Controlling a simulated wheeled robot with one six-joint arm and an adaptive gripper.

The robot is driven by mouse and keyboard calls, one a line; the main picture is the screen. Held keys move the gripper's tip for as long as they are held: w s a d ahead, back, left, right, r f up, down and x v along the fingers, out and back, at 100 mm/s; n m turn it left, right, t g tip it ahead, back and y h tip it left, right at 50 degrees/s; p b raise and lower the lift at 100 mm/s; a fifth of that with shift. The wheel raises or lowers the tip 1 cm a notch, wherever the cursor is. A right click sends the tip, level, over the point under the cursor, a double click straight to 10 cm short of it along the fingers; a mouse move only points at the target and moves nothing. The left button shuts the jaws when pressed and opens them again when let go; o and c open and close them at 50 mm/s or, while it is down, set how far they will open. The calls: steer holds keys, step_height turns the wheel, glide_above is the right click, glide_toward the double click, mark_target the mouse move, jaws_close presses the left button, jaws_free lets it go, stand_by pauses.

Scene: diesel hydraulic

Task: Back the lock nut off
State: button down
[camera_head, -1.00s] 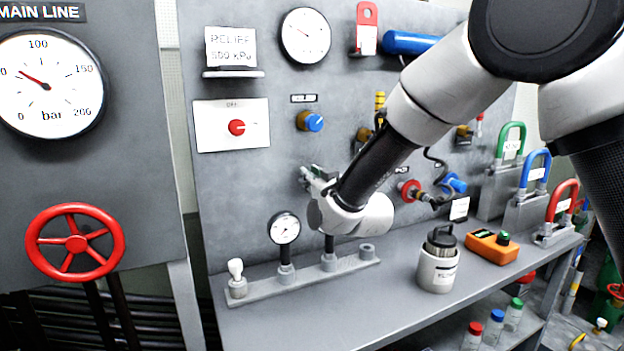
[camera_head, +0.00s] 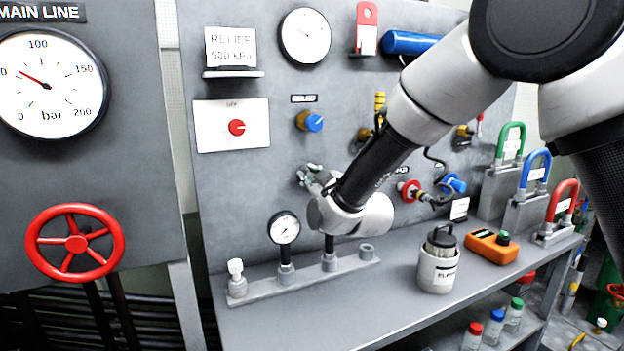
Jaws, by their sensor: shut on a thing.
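My gripper (camera_head: 309,172) is at the grey wall panel, below the blue knob (camera_head: 313,122) with its brass fitting. Its fingers point at the panel and are partly hidden by my wrist. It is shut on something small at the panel. The held thing is hidden, and I cannot make out the lock nut itself. A white card reading "RELIEF 500 kPa" (camera_head: 231,47) hangs at the upper left of the panel.
A rail (camera_head: 255,293) on the bench bears a small gauge (camera_head: 284,228) and fittings below my wrist. A canister (camera_head: 437,262), an orange meter (camera_head: 491,246) and padlocks stand to the right. The front bench surface is clear. A red handwheel (camera_head: 75,243) is at left.

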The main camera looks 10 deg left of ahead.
steer(key=shift+c, duration=1.8)
jaws_free()
steer(key=v, duration=1.2)
steer(key=shift+c, duration=0.4)
